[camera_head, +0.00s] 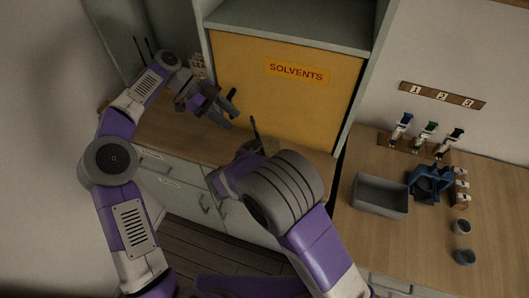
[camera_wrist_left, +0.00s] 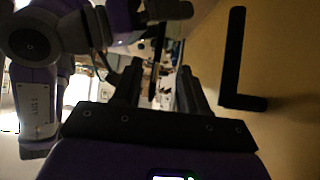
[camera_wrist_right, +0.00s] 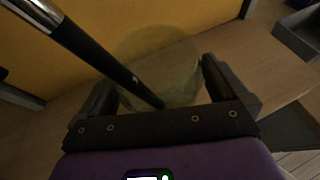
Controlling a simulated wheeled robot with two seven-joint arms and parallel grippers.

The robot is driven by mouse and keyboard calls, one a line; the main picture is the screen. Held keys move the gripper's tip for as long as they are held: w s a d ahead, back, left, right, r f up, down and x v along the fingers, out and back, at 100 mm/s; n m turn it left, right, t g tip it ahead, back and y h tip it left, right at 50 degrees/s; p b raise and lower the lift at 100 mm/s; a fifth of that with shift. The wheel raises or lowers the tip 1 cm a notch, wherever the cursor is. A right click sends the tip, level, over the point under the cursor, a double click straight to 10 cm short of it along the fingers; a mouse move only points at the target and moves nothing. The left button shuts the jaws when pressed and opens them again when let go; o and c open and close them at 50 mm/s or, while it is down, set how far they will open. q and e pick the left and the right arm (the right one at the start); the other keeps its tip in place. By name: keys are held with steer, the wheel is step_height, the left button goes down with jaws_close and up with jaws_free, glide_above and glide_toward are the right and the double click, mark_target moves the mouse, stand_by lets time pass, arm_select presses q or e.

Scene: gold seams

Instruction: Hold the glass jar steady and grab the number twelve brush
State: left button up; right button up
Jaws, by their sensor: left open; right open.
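A brush (camera_wrist_right: 95,55) with a black handle and silver ferrule slants across the right wrist view, ferrule toward the upper left. A small mark on its handle is too small to read. The handle's lower end overlaps a clear, round glass jar (camera_wrist_right: 165,65), which shows faintly between the fingers of my right gripper (camera_wrist_right: 157,78). That gripper is open; I cannot tell whether it touches the jar. My left gripper (camera_head: 226,109) is open and empty before the yellow door.
The yellow SOLVENTS door (camera_head: 290,105) stands behind the wooden counter (camera_head: 180,131); a dark L-shaped bar (camera_wrist_left: 237,65) shows near my left gripper. On the right bench are a grey bin (camera_head: 380,194), a blue stand (camera_head: 430,184), small cups and several bottles under a numbered strip (camera_head: 441,95).

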mark_target(258, 137)
steer(key=c, duration=1.1)
arm_select(q)
steer(key=shift+s+d+f+n+t+h, duration=0.55)
steer(key=shift+d+f+n, duration=0.3)
steer(key=shift+d, duration=0.6)
steer(key=shift+s+d+f+n+t+h, duration=0.4)
steer(key=shift+d+f+n+t+h, duration=0.3)
steer(key=shift+d+f, duration=0.6)
steer(key=shift+s+d+f+n+t+h, duration=0.55)
steer(key=shift+d+f+n, duration=0.2)
steer(key=shift+d, duration=0.85)
